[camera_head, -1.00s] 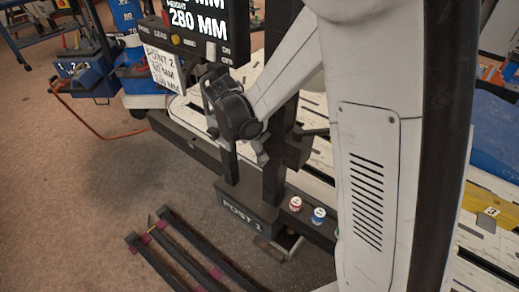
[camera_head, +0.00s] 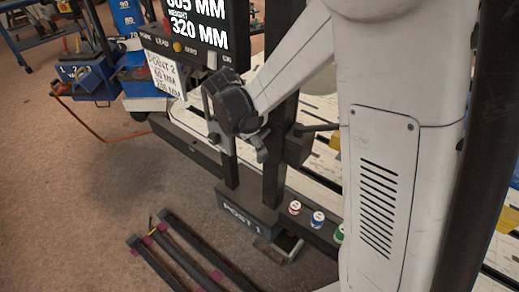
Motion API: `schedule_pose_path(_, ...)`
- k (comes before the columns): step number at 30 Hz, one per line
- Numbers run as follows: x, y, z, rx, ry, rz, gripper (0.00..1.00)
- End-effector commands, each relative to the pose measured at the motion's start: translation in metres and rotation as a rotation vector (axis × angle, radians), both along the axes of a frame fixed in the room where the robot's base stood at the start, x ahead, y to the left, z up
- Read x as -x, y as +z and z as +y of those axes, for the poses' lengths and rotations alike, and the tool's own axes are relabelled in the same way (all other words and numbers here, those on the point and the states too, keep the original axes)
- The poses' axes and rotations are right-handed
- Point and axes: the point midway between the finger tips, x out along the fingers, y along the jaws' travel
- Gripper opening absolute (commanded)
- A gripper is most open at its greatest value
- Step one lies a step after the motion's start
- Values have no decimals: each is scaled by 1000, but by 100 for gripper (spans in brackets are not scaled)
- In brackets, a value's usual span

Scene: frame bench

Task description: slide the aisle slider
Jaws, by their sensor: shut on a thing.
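Post 1 (camera_head: 243,212) stands on the floor with two dark uprights. My gripper (camera_head: 236,135) is at the upper part of its left, aisle-side upright (camera_head: 231,168). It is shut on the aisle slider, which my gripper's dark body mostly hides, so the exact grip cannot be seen. One grey finger shows at the left and another at the right. A second dark block (camera_head: 297,145) with a lever sits on the right upright.
A white slotted bench (camera_head: 190,130) runs behind the post. Red, blue (camera_head: 318,219) and green-marked cans stand on a dark ledge to the right of the post. Dark bars (camera_head: 185,250) lie on the floor in front. A paper sign (camera_head: 164,74) hangs below the display. My arm covers the right side.

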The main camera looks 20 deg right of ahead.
Motion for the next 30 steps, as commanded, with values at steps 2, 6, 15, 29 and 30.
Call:
schedule_pose_path(2,0,30,0,1,0,-1,0)
schedule_pose_path(6,0,70,0,1,0,-1,0)
schedule_pose_path(15,0,135,0,1,0,-1,0)
schedule_pose_path(29,0,158,0,1,0,-1,0)
schedule_pose_path(30,0,157,0,1,0,-1,0)
